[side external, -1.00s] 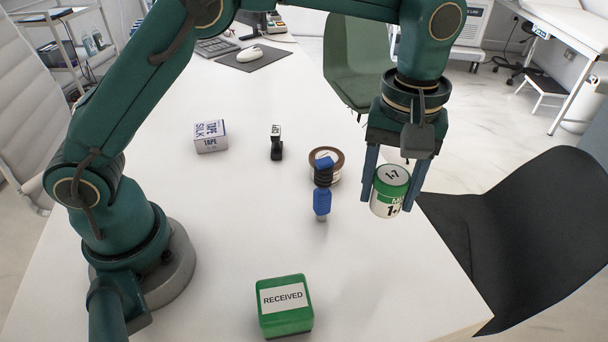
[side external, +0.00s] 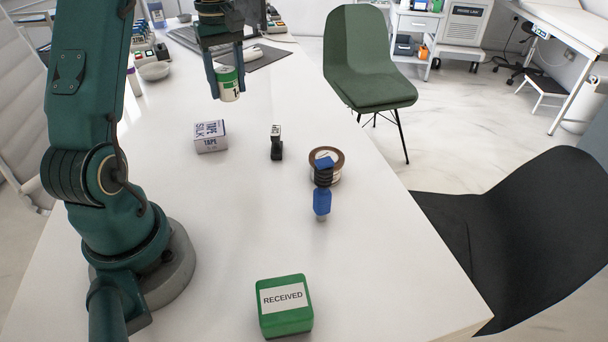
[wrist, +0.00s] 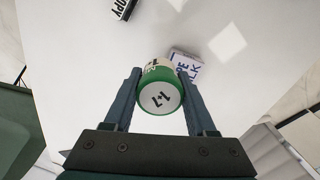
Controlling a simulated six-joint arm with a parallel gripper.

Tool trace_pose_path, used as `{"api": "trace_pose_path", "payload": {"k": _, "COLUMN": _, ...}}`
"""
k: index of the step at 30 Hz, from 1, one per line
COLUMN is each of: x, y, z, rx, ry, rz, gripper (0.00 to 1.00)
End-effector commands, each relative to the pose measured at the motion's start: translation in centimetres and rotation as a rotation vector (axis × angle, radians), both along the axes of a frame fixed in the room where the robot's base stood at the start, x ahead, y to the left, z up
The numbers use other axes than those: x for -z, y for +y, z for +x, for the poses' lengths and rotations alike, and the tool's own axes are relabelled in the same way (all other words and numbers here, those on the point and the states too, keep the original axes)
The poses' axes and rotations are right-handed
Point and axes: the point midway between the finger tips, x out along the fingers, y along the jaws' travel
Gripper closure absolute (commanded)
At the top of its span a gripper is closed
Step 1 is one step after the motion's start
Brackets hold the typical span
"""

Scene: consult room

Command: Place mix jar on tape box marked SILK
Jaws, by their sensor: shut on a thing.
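The mix jar (side external: 228,84), white with a green lid end, is held between the fingers of my gripper (side external: 227,82), up in the air over the far part of the table in the side view. The tape box marked SILK (side external: 210,136) is white and purple and stands on the table, nearer the side camera than the jar. In the wrist view the box (wrist: 186,62) is partly hidden behind the jar.
A small black stamp (side external: 276,143) stands right of the box. A brown tape roll (side external: 336,161) and a blue-handled stamp (side external: 322,200) stand farther right. A green RECEIVED block (side external: 285,308) is at the front.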

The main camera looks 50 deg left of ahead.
Motion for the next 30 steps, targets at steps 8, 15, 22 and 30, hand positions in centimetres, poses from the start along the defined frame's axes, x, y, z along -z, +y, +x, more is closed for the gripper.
{"api": "trace_pose_path", "payload": {"k": 8, "x": -0.2, "y": 4.1, "z": -4.2, "rx": -0.126, "ry": 0.0, "rz": -0.001, "gripper": 0.99}}
{"api": "trace_pose_path", "payload": {"k": 15, "x": 3.0, "y": 4.3, "z": -4.6, "rx": -0.136, "ry": 0.003, "rz": -0.003, "gripper": 0.99}}
{"api": "trace_pose_path", "payload": {"k": 22, "x": 5.4, "y": 4.3, "z": -4.6, "rx": -0.135, "ry": 0.003, "rz": -0.001, "gripper": 0.99}}
{"api": "trace_pose_path", "payload": {"k": 30, "x": 7.8, "y": 4.4, "z": -4.5, "rx": -0.136, "ry": 0.002, "rz": 0.0, "gripper": 0.99}}
